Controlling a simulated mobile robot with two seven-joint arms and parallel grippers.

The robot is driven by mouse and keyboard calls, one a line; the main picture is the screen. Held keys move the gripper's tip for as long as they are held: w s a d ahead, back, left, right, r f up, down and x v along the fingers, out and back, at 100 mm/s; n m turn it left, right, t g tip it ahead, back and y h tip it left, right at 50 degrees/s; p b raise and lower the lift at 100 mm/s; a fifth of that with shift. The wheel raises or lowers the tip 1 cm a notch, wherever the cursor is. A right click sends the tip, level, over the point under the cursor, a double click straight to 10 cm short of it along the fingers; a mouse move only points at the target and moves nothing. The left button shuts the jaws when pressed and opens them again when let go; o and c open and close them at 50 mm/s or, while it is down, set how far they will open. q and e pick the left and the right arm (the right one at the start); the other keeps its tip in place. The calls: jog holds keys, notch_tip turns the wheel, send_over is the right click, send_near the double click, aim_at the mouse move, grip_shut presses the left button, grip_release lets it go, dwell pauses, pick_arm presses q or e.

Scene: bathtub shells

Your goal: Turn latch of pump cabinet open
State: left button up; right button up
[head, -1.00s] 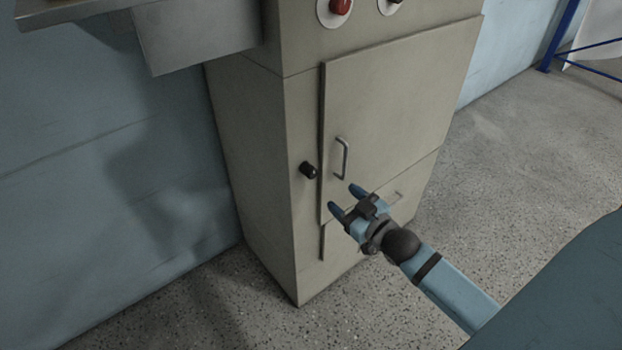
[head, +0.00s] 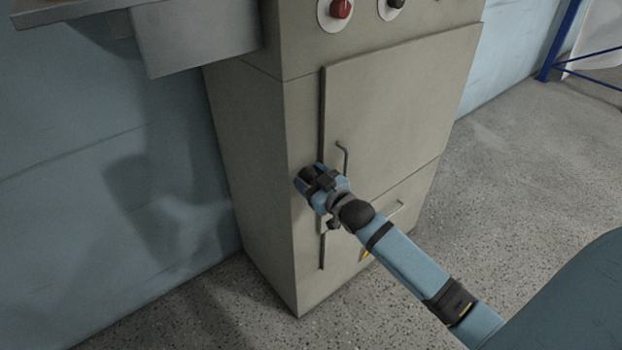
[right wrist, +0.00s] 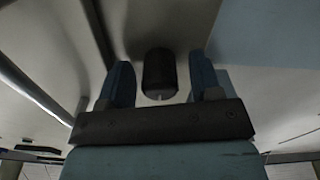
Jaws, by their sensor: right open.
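The pump cabinet (head: 385,105) is a tall beige box with a door on its front and a metal bar handle (head: 346,158). The latch is a black knob (head: 307,173) left of the door edge, partly hidden by my gripper in the head view. In the right wrist view the black knob (right wrist: 160,74) stands between the two blue fingers, with a gap on each side. My right gripper (head: 309,176) is open around the knob. It also shows in the right wrist view (right wrist: 160,86). My left gripper is not in view.
A red knob (head: 341,9) and a black knob (head: 395,3) sit on the cabinet's upper panel. A metal shelf (head: 195,35) juts out at the upper left. A blue wall (head: 100,190) stands at left. The speckled floor (head: 500,170) at right is clear.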

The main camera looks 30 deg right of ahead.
jog(key=shift+c, duration=0.4)
jog(key=c, duration=0.9)
jog(key=shift+o, duration=0.2)
